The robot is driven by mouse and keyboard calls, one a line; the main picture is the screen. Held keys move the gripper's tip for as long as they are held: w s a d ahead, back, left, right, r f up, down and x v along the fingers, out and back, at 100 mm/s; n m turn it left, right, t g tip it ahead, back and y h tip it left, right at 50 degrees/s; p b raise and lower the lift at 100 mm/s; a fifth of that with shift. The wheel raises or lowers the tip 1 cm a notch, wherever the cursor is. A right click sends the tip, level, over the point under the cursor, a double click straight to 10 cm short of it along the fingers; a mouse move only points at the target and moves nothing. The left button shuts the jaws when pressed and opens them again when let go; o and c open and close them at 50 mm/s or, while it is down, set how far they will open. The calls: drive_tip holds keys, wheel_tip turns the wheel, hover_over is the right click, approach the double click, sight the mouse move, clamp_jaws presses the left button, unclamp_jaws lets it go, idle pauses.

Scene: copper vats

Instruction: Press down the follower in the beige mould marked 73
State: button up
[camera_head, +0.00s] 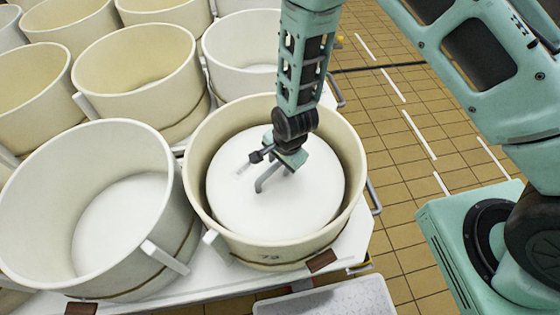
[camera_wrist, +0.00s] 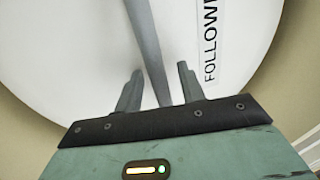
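The beige mould marked 73 (camera_head: 270,256) stands at the front right of the white table, its mark on the near outer wall. The white follower (camera_head: 240,205) lies inside it, below the rim, with a grey bar handle (camera_head: 265,183) on top. The follower fills most of the wrist view (camera_wrist: 60,50), with a label partly reading "FOLLOW" at right. My gripper (camera_head: 279,167) is over the follower's middle, at the handle. In the wrist view its fingers (camera_wrist: 159,82) are apart, with the handle (camera_wrist: 145,30) running between them and gaps showing on both sides.
More beige moulds (camera_head: 138,75) and a white one (camera_head: 243,50) stand behind. A pale crate (camera_head: 335,300) is at the front edge. Tiled floor (camera_head: 400,150) is open at right.

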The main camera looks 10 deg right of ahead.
clamp_jaws()
idle(1.8)
drive_tip(key=shift+s+f, duration=0.1)
drive_tip(key=shift+f, duration=0.2)
idle(0.9)
drive_tip(key=shift+r, duration=0.1)
idle(0.3)
drive_tip(key=shift+o, duration=0.2)
unclamp_jaws()
drive_tip(key=shift+r, duration=0.1)
